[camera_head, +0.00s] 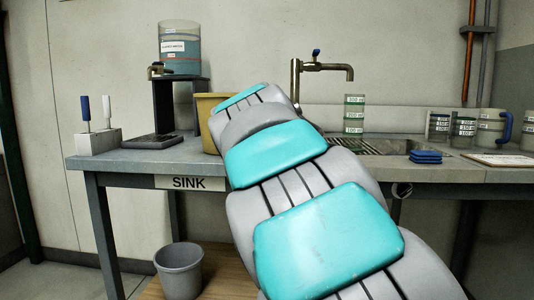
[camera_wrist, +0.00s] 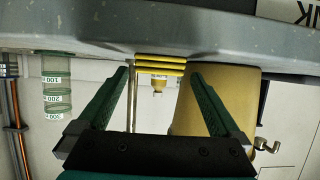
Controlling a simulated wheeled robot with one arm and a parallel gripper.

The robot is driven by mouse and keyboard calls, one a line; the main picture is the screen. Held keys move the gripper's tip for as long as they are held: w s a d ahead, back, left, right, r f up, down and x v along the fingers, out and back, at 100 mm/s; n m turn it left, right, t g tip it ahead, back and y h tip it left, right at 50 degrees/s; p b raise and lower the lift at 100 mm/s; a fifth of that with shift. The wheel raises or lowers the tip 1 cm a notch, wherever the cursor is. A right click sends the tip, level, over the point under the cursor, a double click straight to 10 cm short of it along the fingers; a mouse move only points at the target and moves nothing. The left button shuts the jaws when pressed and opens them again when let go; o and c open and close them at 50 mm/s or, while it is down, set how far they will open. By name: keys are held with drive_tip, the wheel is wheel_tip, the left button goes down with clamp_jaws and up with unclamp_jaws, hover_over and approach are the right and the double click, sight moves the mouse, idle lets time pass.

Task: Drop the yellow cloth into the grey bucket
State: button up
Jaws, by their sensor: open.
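The yellow cloth (camera_wrist: 160,64) shows in the wrist view as a small folded stack at the counter's front edge, with that picture upside down. My gripper (camera_wrist: 157,74) is open, its two dark green fingers one on each side of the cloth in that view. I see no finger touching it, and the depth between them is hard to tell. In the head view the cloth is not seen and my turquoise and grey arm covers that part of the counter. The grey bucket (camera_head: 178,272) stands upright on the floor below the counter, left of my arm.
A tan container (camera_head: 206,112) stands on the counter (camera_head: 130,161) behind my arm. A brass faucet (camera_head: 322,67), a measuring cylinder (camera_head: 354,115), a blue folded cloth (camera_head: 426,157) and several jugs are to the right. A water tank (camera_head: 180,50) is at the back left.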

drive_tip(key=shift+w, duration=0.7)
drive_tip(key=shift+x, duration=1.8)
drive_tip(key=shift+r, duration=0.2)
drive_tip(key=shift+c, duration=0.4)
drive_tip(key=c, duration=1.1)
drive_tip(key=shift+r+p, duration=1)
drive_tip(key=shift+r, duration=0.85)
drive_tip(key=s+b, duration=0.1)
drive_tip(key=s, duration=0.4)
drive_tip(key=s+d+r+b, duration=0.1)
drive_tip(key=s+b, duration=0.1)
drive_tip(key=s, duration=0.3)
drive_tip(key=s+d+b, duration=0.1)
drive_tip(key=s, duration=0.4)
drive_tip(key=shift+s+r+b, duration=0.15)
drive_tip(key=shift+s+b, duration=0.25)
